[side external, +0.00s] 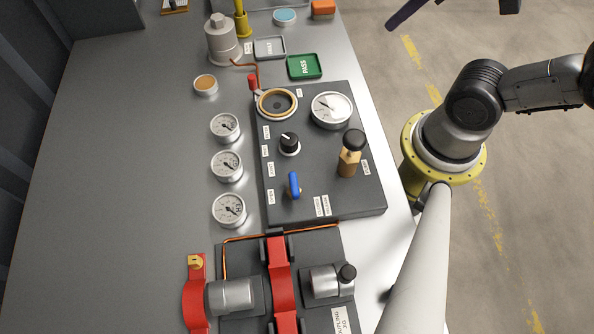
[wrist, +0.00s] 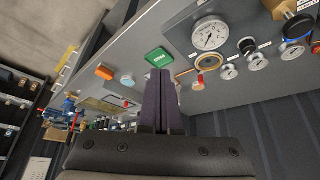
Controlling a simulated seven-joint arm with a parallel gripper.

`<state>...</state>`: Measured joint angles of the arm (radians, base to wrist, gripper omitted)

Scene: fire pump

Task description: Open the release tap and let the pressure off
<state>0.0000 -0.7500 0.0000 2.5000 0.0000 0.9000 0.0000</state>
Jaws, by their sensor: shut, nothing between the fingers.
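The release tap appears to be the blue lever handle (side external: 294,184) on the dark control panel (side external: 345,205). Its handle points roughly up and down in the side view, with small labels around it too small to read surely. It also shows as a blue handle (wrist: 298,26) at the right of the wrist view. The panel's large pressure gauge (side external: 331,110) shows in the wrist view (wrist: 209,33) too. My gripper (wrist: 161,100) is shut and empty, up in the air. In the side view only a purple finger (side external: 405,13) shows at the top edge, well away from the tap.
Three small gauges (side external: 228,166) line the left. Red clamps (side external: 282,280) sit below. A green PASS plate (side external: 304,66) lies behind the panel.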

